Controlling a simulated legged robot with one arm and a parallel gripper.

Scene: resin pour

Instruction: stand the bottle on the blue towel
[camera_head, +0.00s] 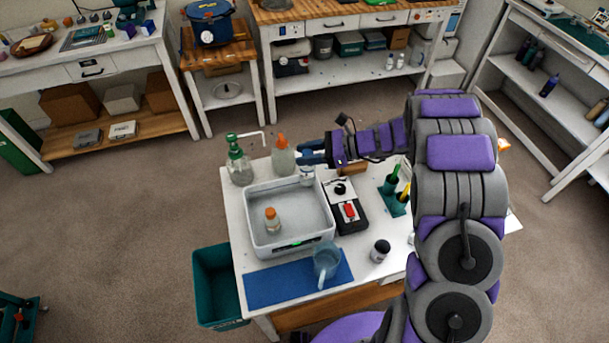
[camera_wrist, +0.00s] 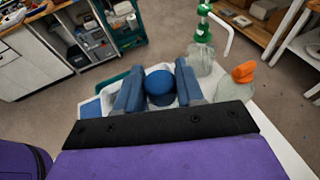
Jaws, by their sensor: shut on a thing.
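My gripper (camera_head: 312,153) is at the far side of the white table, above the back right corner of the grey basin. Its blue fingers are shut on a bottle (camera_head: 306,177) with a pale body, mostly hidden below them. In the wrist view its round blue cap (camera_wrist: 160,87) sits between the two fingers. I cannot tell whether its base touches anything. The blue towel (camera_head: 277,286) lies flat at the table's near left edge. A clear bluish jug (camera_head: 326,262) stands on its right part; the left and middle are bare.
The grey basin (camera_head: 251,222) holds a small orange-capped bottle (camera_head: 272,220) and stands between my gripper and the towel. A green pump bottle (camera_head: 239,163) and orange-capped bottle (camera_head: 282,158) stand behind. A black device (camera_head: 347,212) and dark-lidded jar (camera_head: 380,251) are on the right.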

